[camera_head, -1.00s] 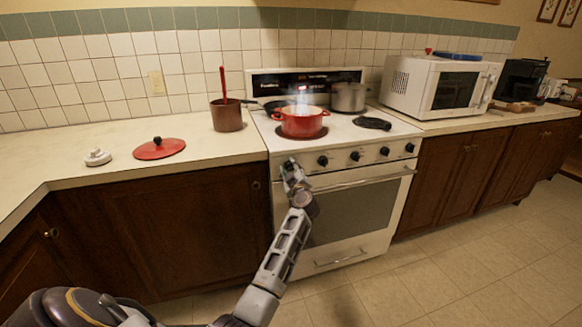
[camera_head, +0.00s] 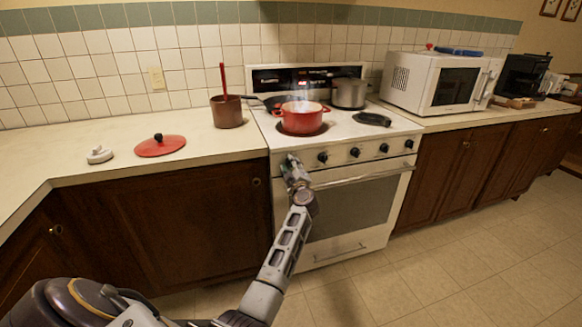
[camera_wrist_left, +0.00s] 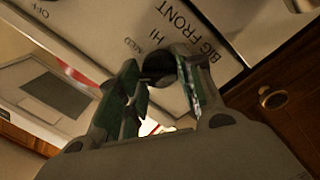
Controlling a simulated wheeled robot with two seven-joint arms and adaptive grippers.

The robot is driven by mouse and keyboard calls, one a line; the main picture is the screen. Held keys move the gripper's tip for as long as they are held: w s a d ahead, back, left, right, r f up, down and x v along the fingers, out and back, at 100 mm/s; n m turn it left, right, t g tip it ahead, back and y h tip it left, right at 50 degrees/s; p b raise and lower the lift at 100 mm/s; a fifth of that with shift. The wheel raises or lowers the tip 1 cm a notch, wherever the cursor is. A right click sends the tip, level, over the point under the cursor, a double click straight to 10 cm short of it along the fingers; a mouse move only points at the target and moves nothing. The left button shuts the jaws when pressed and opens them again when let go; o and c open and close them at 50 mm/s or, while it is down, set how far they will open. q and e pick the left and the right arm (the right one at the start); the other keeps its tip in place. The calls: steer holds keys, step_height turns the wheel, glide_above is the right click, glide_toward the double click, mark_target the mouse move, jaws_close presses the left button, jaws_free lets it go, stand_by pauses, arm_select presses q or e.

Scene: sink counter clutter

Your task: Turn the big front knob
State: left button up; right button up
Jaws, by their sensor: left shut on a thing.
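The big front knob (camera_wrist_left: 158,66) is dark and round, on the stove's white front panel, beside the printed words "BIG FRONT", "HI" and "MED" in the left wrist view. My left gripper (camera_wrist_left: 160,85) is shut on it, with one finger on each side. In the head view my left gripper (camera_head: 292,165) reaches the left end of the knob row and hides this knob. The other black knobs (camera_head: 354,152) show to its right on the stove (camera_head: 345,215). My right gripper is in neither view.
A red pot (camera_head: 302,117) steams on the front left burner, just above my gripper. A grey pot (camera_head: 348,93) stands behind it. The oven handle (camera_head: 365,177) runs below the knobs. The floor before the stove is clear.

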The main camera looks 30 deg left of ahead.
arm_select(q)
steer(key=shift+f, duration=0.25)
steer(key=o, duration=1)
steer(key=shift+r, duration=0.15)
steer(key=shift+m, duration=0.3)
steer(key=shift+m+b, duration=0.85)
steer(key=shift+m, duration=0.25)
